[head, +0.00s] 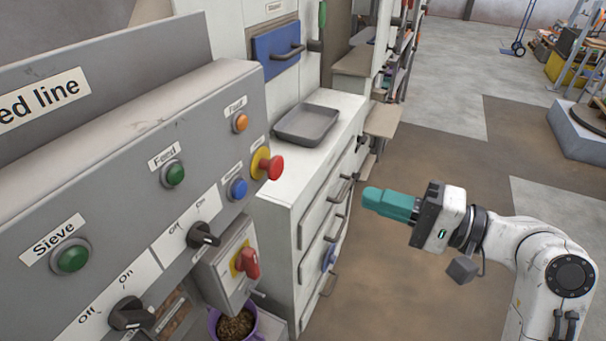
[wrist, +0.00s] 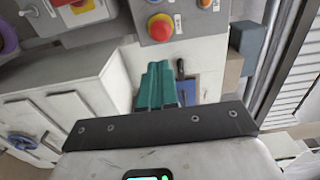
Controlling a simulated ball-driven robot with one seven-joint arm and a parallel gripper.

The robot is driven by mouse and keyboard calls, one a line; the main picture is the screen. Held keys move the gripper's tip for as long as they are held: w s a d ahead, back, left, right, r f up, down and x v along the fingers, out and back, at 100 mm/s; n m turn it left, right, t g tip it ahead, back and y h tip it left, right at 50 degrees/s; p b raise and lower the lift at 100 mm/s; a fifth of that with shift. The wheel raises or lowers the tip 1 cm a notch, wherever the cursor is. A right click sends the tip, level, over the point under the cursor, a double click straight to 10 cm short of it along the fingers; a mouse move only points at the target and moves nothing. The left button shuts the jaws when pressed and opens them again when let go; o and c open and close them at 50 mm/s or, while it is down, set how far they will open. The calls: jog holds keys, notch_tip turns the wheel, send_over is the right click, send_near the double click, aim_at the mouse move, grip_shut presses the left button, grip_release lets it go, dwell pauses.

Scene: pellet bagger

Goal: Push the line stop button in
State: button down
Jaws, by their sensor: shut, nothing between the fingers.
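A red mushroom button (head: 270,165) on a yellow collar sits at the right end of the grey control panel (head: 130,150); it looks like the line stop button, though its label is not readable. It stands out from the panel. In the wrist view the red button (wrist: 160,29) is just beyond the fingertips, near the top middle. My gripper (head: 370,198), with teal fingers, is shut and empty. It is to the right of the button in the head view and apart from it. The fingers also show in the wrist view (wrist: 160,75).
A blue button (head: 237,188) and an orange button (head: 240,122) are close to the red one. A red rotary switch (head: 247,262) is below. A white drawer cabinet (head: 290,215) with a grey tray (head: 307,125) stands behind. The floor on the right is open.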

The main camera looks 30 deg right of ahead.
aim_at(281, 170)
jog(key=p+x, duration=0.3)
jog(key=x, duration=0.9)
jog(key=shift+w+a+r, duration=0.1)
jog(key=shift+w+a, duration=0.1)
jog(key=shift+w, duration=0.15)
jog(key=shift+w+a, duration=0.3)
jog(key=shift+w, duration=0.15)
